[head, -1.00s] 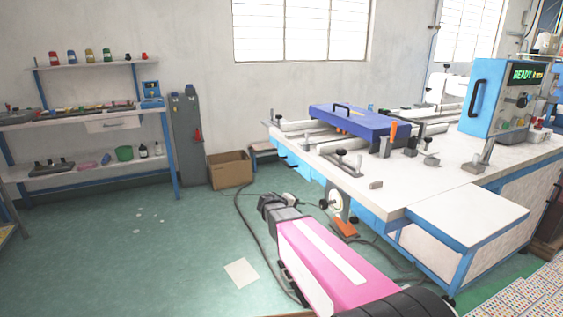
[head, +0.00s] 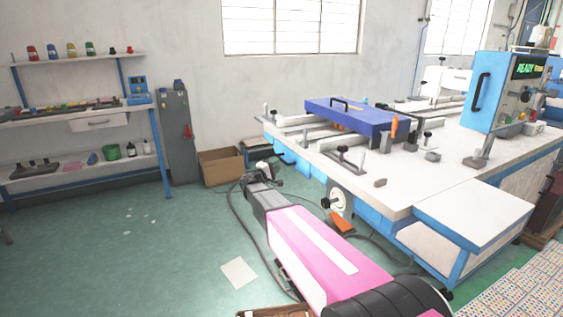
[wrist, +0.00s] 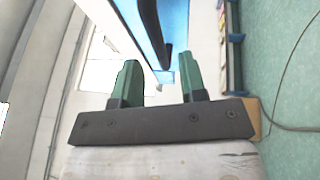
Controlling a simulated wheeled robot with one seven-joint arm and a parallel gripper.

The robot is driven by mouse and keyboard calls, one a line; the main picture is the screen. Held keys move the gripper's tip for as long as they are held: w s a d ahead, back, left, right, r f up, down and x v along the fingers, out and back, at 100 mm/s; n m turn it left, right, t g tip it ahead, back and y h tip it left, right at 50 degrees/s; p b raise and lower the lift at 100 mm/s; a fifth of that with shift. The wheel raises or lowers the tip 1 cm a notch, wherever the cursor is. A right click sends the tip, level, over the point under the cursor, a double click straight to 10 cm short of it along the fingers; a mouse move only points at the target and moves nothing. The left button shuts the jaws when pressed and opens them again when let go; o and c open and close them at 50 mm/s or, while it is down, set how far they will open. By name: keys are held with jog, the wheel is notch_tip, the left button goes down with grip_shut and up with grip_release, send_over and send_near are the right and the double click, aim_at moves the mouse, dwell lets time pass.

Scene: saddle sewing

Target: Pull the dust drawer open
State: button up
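The dust drawer appears to be the blue front with a dark handle at the near left end of the machine table; in the head view its blue front (head: 289,160) sits under the tabletop. In the wrist view a blue panel (wrist: 174,22) fills the top middle, with a long dark handle (wrist: 152,28) along it. My gripper (head: 262,176) is low beside that end of the table. In the wrist view my gripper (wrist: 159,66) has its two green fingers apart, with nothing clearly held between them. The handle's lower end lies between the fingers in the picture; contact cannot be told.
The white machine table (head: 400,185) stands to the right of my arm, with a round dial (head: 337,200) and an orange part (head: 342,222) under its edge. A cardboard box (head: 220,167) stands by the wall. Cables lie beside my arm.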

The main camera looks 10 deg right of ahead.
aim_at(282, 160)
jog(key=shift+x, duration=2.35)
grip_shut()
